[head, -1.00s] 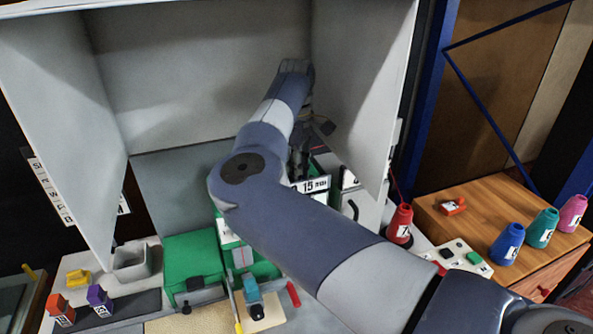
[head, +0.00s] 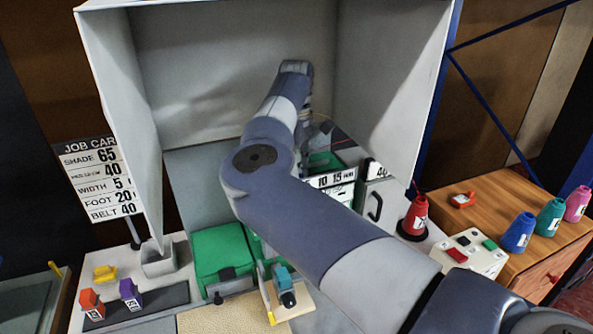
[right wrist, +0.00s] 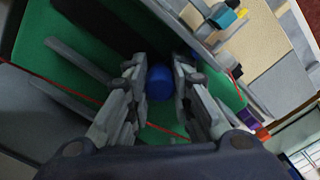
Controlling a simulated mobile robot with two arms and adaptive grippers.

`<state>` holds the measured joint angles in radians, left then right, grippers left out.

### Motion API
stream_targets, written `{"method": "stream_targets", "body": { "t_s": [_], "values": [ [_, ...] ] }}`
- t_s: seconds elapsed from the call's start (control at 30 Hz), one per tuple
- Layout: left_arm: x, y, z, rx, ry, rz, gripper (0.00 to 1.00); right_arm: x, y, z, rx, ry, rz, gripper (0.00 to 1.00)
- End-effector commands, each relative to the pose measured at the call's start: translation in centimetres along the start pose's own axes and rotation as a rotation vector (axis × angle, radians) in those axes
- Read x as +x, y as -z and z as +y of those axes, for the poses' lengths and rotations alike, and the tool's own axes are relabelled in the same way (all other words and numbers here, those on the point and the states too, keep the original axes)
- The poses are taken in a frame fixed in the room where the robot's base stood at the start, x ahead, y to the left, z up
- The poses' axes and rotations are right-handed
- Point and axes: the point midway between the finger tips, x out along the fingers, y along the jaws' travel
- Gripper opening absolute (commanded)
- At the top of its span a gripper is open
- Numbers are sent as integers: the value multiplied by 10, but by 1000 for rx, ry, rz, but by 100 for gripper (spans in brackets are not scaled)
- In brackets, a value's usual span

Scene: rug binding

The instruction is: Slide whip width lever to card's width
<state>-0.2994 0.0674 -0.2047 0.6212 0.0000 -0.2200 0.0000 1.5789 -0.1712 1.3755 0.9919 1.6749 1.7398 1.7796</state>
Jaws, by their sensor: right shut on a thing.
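The job card (head: 92,180) stands at the left in the head view. Its width row reads 5, and the panel edge may hide more. In the right wrist view my right gripper (right wrist: 160,82) is shut on a blue round knob (right wrist: 160,84) above a green machine surface (right wrist: 85,40). In the head view my arm hides the gripper and knob. A white scale plate (head: 338,179) with 10 and 15 shows partly beside the arm; any pointer is hidden. My left gripper is not in view.
Grey hood panels (head: 385,90) rise on both sides of my arm. A red cone (head: 415,217) and a button box (head: 470,252) stand to the right. A green machine housing (head: 220,255) and a teal-topped tool (head: 284,285) lie left of the arm.

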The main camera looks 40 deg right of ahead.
Motion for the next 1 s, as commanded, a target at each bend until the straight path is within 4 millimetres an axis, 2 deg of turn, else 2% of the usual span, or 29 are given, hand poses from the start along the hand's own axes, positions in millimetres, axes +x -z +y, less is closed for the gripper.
{"method": "stream_targets", "body": {
  "t_s": [0.03,0.07,0.1,0.47,0.67,0.77,1.0],
  "values": [
    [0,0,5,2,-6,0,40,1,3,-3,-7,6,3,23],
    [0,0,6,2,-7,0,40,1,3,-3,-7,6,2,30],
    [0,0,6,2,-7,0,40,1,3,-3,-7,5,2,31],
    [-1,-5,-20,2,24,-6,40,0,1,-1,-2,1,-1,31],
    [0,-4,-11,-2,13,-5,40,-4,0,0,-1,-1,-1,31],
    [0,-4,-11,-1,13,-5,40,-17,1,0,-2,-3,0,31],
    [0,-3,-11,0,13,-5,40,-68,2,0,-4,-2,2,31]
  ]
}}
